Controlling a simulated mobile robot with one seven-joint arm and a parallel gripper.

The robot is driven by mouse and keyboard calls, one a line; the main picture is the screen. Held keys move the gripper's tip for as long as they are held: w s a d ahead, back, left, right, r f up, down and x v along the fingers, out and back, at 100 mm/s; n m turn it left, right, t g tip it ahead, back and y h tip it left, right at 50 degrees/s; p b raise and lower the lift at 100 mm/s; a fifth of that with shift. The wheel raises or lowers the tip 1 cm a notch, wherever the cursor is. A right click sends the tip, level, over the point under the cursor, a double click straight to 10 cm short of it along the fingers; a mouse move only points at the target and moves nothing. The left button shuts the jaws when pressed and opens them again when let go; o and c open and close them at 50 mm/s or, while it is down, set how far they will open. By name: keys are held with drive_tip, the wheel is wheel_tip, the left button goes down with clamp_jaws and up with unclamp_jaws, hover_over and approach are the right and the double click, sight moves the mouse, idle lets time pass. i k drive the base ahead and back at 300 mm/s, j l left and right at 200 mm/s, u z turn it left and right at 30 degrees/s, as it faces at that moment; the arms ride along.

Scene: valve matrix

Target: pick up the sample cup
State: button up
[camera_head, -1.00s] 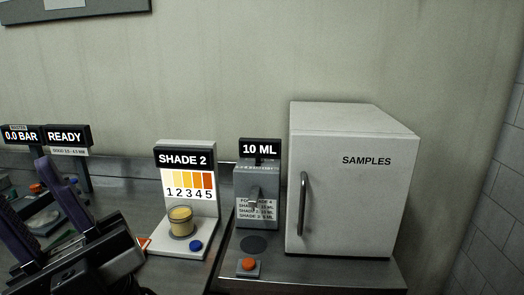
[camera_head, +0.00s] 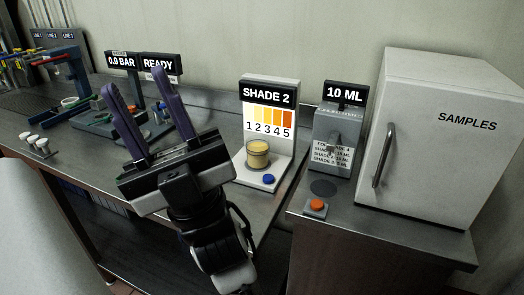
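The sample cup (camera_head: 257,154) is a small clear cup with pale yellow contents. It stands upright on the white base of the shade reader (camera_head: 270,92), whose sign reads SHADE 2 above a yellow-to-orange scale. My gripper (camera_head: 142,97) is to the left of the cup, apart from it. Its two purple fingers are spread wide and point up and away, with nothing between them.
A blue button (camera_head: 268,179) sits on the reader's base. To the right are a 10 ML dispenser (camera_head: 334,135), an orange button (camera_head: 316,205) and a white SAMPLES cabinet (camera_head: 430,150). Small white-topped cups (camera_head: 37,145) and a blue stand (camera_head: 72,75) are at left.

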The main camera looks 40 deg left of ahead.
sight(258, 152)
drive_tip(key=k+j+z, duration=0.2)
drive_tip(key=j, duration=0.25)
drive_tip(key=j+z, duration=0.25)
drive_tip(key=j, duration=0.2)
drive_tip(key=k+j+z, duration=0.2)
drive_tip(key=j, duration=0.2)
drive_tip(key=k+j+z, duration=0.45)
drive_tip(key=j, duration=0.2)
drive_tip(key=i+j, duration=0.1)
drive_tip(key=j, duration=0.2)
drive_tip(key=i+j, duration=0.15)
drive_tip(key=j, duration=0.2)
